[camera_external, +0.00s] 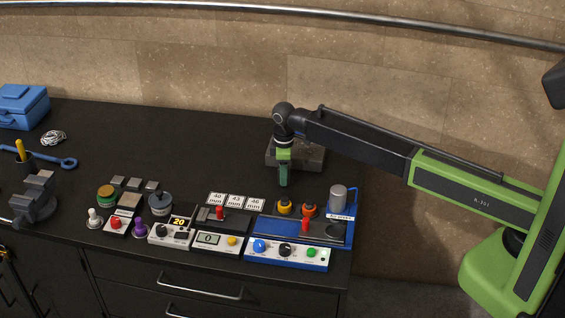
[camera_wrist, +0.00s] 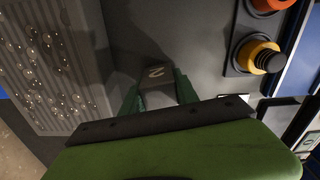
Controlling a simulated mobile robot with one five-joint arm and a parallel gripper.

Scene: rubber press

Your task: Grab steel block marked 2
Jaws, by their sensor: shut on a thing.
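The steel block marked 2 (camera_wrist: 155,73) shows in the wrist view as a small grey block with a pale 2 on it. It sits between the two green fingers of my gripper (camera_wrist: 158,90), which are shut on it. In the external view my gripper (camera_external: 283,180) points straight down over the black bench, behind the yellow and orange knobs. The block cannot be made out there. I cannot tell whether the block touches the bench.
A grey slab (camera_external: 312,157) lies just behind my gripper; its face with droplets (camera_wrist: 50,65) fills the left of the wrist view. A yellow knob (camera_external: 285,206) and an orange knob (camera_external: 309,210) stand in front.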

